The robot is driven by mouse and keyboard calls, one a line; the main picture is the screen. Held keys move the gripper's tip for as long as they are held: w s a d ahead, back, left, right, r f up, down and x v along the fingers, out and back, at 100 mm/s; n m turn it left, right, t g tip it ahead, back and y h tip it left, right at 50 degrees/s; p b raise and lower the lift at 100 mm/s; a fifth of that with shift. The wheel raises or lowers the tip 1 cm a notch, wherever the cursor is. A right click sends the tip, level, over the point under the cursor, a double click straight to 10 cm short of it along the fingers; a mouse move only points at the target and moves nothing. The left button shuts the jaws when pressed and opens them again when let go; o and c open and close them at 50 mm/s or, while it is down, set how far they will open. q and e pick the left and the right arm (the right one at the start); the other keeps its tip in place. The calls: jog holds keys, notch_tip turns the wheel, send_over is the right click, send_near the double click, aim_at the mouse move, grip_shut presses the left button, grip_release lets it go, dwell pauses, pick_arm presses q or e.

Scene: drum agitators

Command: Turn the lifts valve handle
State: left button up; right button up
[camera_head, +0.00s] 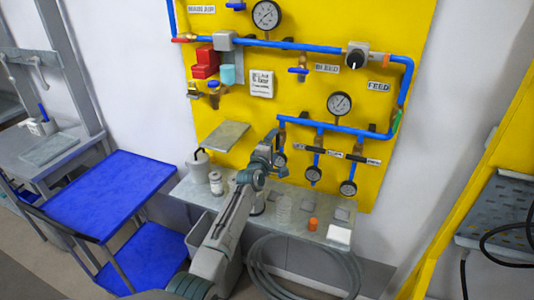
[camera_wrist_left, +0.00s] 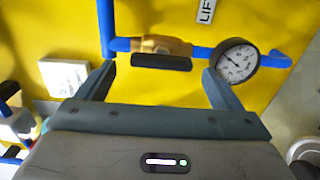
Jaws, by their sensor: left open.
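The lifts valve is a brass body (camera_wrist_left: 165,45) on a blue pipe, with a black bar handle (camera_wrist_left: 161,62) lying roughly crosswise in the left wrist view. A partly cut-off label starting "LIF" (camera_wrist_left: 205,10) is near it. My left gripper (camera_wrist_left: 158,78) is open, its two fingers on either side of the handle with gaps at both ends; I cannot tell the depth between them. In the head view my left gripper (camera_head: 276,146) is at the yellow panel, by the left end of the lower blue pipe, and hides most of this valve. My right gripper is not seen.
A pressure gauge (camera_wrist_left: 237,61) sits close to the right finger. The yellow panel (camera_head: 220,125) carries more pipes, gauges and valves. Below it a grey shelf (camera_head: 300,222) holds bottles and an orange-capped item (camera_head: 312,224). A blue cart (camera_head: 100,190) stands at left.

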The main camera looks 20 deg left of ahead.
pick_arm(q)
jog(key=s, duration=0.7)
jog(key=shift+a+b, duration=0.15)
jog(key=shift+b, duration=0.15)
jog(key=shift+f, duration=0.1)
dwell(0.8)
jog(key=m+t+b, duration=0.5)
jog(key=m+b, duration=1.3)
send_near(315, 152)
jog(key=shift+g, duration=0.3)
jog(key=x, duration=0.6)
jog(key=b+x, duration=0.1)
jog(key=x, duration=0.2)
jog(key=shift+w+r, duration=0.2)
jog(key=shift+r, duration=0.2)
jog(key=shift+w+r, duration=0.35)
jog(key=shift+w, duration=0.3)
